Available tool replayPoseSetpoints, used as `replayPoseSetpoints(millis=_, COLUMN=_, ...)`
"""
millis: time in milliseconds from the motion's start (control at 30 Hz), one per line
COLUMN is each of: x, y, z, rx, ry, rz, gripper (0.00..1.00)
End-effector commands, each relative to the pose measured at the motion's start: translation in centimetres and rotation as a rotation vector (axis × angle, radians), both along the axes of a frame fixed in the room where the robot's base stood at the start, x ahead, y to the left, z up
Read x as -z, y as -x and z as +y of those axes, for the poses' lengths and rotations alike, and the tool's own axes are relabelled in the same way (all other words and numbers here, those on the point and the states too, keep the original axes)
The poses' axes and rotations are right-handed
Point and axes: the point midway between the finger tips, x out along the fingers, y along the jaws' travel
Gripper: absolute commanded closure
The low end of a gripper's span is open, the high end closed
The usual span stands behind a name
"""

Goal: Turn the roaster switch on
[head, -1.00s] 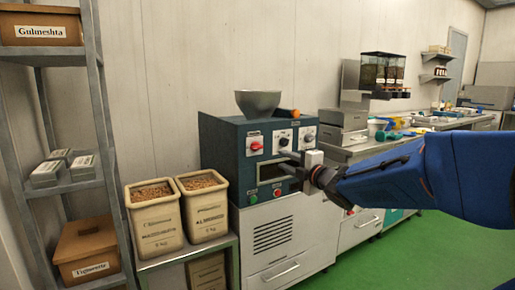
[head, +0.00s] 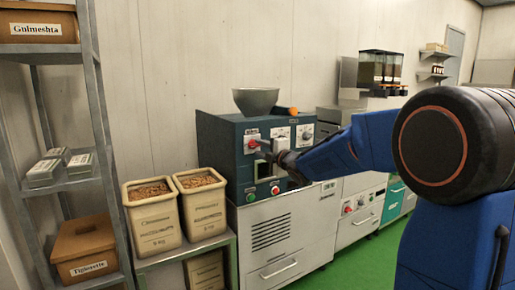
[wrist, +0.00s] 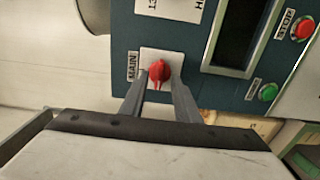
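The roaster (head: 228,160) is a dark teal machine with a metal funnel on top. Its red rotary switch (head: 252,144) sits on a white plate at the upper left of the front panel. The red switch (wrist: 160,72) also shows in the wrist view, beside a label reading MAIN, with its ridge running up and down there. My gripper (head: 263,147) is at the panel, right by the switch. In the wrist view my gripper's fingers (wrist: 160,84) stand on either side of the knob, apart, with narrow gaps visible. Contact cannot be made out.
A green button (wrist: 267,92) and a red button (wrist: 303,28) sit lower on the panel. Two bins of nuts (head: 152,217) stand left of the roaster. A metal shelf (head: 98,110) is at far left. Green floor (head: 345,262) is clear at front right.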

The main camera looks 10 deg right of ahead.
Motion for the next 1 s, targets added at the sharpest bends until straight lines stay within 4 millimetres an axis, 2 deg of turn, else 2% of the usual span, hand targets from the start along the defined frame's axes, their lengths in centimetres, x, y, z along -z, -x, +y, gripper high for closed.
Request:
replayPoseSetpoints(millis=200, x=0.0, y=-2.1, z=0.7, rx=0.0, ry=0.0, rz=0.0, gripper=0.71)
replayPoseSetpoints(millis=567, x=0.0, y=-2.5, z=0.8, rx=0.0, ry=0.0, rz=0.0, gripper=0.71)
replayPoseSetpoints(millis=600, x=0.0, y=-2.5, z=0.8, rx=0.0, ry=0.0, rz=0.0, gripper=0.73)
replayPoseSetpoints(millis=700, x=0.0, y=-2.5, z=0.8, rx=0.0, ry=0.0, rz=0.0, gripper=0.97)
replayPoseSetpoints(millis=733, x=0.0, y=-2.5, z=0.8, rx=0.0, ry=0.0, rz=0.0, gripper=1.0)
replayPoseSetpoints(millis=1000, x=0.0, y=-2.5, z=0.8, rx=0.0, ry=-0.01, rz=0.003, gripper=1.0)
